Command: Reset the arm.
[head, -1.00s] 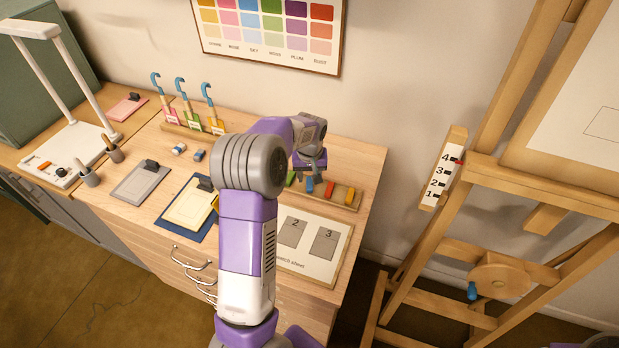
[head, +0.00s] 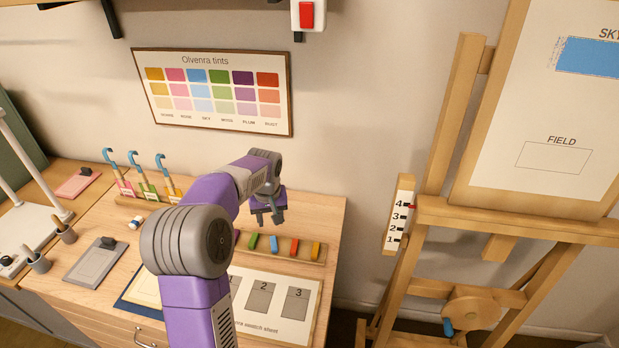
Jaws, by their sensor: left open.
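My left arm reaches in from the bottom of the head view. Its gripper (head: 268,218) is open and empty, held above the back right of the wooden table (head: 317,225). The arm hides part of the rack and part of the swatch sheet (head: 310,284). My right gripper is not in view.
Several blue-hooked tools stand in a holder (head: 128,199) at the back left. A grey clipboard (head: 95,262) lies at the table's left. A tint chart (head: 215,128) hangs on the wall. An easel (head: 455,170) with a numbered scale (head: 397,215) stands right of the table.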

